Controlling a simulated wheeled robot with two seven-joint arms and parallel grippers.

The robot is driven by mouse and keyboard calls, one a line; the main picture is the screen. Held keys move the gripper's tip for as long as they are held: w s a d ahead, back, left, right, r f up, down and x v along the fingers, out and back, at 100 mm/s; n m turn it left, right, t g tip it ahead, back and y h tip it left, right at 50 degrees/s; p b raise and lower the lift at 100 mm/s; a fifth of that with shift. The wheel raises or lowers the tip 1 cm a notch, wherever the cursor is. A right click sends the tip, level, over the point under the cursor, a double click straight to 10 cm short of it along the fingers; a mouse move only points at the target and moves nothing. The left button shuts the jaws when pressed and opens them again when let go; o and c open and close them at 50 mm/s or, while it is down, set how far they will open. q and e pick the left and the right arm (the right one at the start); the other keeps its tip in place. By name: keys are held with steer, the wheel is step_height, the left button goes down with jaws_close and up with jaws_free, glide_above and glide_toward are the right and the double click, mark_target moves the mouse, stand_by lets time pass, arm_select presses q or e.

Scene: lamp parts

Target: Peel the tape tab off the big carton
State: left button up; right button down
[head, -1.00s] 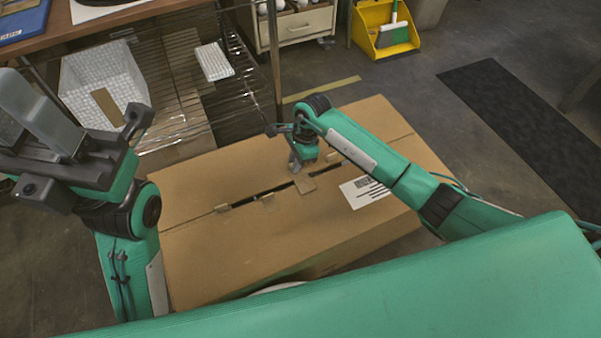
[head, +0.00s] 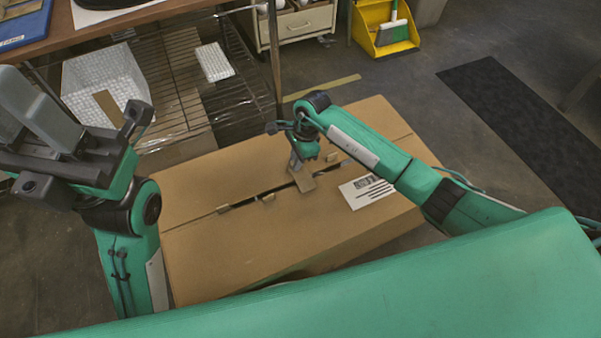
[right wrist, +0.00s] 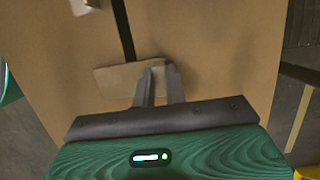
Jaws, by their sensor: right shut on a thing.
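The big carton (head: 210,250) lies flat on the floor, with a dark seam across its top. A tan tape tab (head: 303,183) sits at the seam near the middle; in the right wrist view the tab (right wrist: 118,80) lies across the dark seam line. My right gripper (head: 296,166) points down over the seam. It is shut on the tab, its fingertips (right wrist: 158,72) at the tab's edge in the right wrist view. How much of the tab still sticks is unclear. My left gripper (head: 22,88) is raised at the far left, away from the carton; its finger gap is unclear.
Small tan pieces (head: 268,197) sit along the seam. A white label (head: 367,191) is on the carton's right side. A wire shelf (head: 170,75) with a white bin (head: 105,82) stands behind left.

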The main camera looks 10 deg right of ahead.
steer(key=shift+r, duration=0.3)
steer(key=shift+r+p, duration=2.15)
steer(key=shift+r, duration=0.85)
steer(key=shift+f, duration=0.1)
